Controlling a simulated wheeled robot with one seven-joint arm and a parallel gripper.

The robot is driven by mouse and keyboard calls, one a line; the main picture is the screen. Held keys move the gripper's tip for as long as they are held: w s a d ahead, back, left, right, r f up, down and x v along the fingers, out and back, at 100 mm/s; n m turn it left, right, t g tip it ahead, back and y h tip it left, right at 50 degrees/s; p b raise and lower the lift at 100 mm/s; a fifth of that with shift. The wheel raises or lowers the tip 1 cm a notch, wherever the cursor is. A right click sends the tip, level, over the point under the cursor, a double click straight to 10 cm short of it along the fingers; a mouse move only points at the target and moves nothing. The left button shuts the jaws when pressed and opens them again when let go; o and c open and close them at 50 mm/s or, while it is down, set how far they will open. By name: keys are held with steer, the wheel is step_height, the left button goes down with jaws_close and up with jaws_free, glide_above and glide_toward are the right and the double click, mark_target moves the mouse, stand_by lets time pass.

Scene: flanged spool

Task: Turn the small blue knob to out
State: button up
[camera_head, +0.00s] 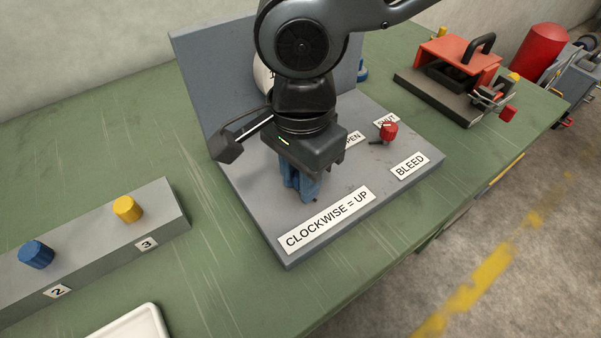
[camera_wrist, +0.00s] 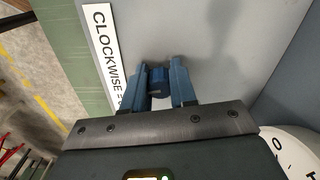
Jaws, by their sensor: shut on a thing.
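A small blue knob (camera_wrist: 160,80) stands on the grey panel (camera_wrist: 215,40) between my fingertips in the wrist view. My gripper (camera_wrist: 158,90) points down at the panel and is shut on this knob, with one blue finger on each side. In the head view my gripper (camera_head: 306,196) is over the grey panel (camera_head: 245,205), behind the label reading "CLOCKWISE = UP" (camera_head: 327,220). My fingers and wrist hide the knob there. I cannot read the knob's setting, and I see no "out" mark.
A red knob (camera_head: 388,133) stands on the panel's right side near the "BLEED" label (camera_head: 408,167). A partly hidden white dial (camera_head: 262,76) is behind my arm. A grey block at left carries another blue knob (camera_head: 36,254) and a yellow knob (camera_head: 127,209).

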jaws_close()
steer(key=shift+r+n+p, duration=0.1)
steer(key=shift+n+p, duration=0.2)
steer(key=shift+p, duration=0.1)
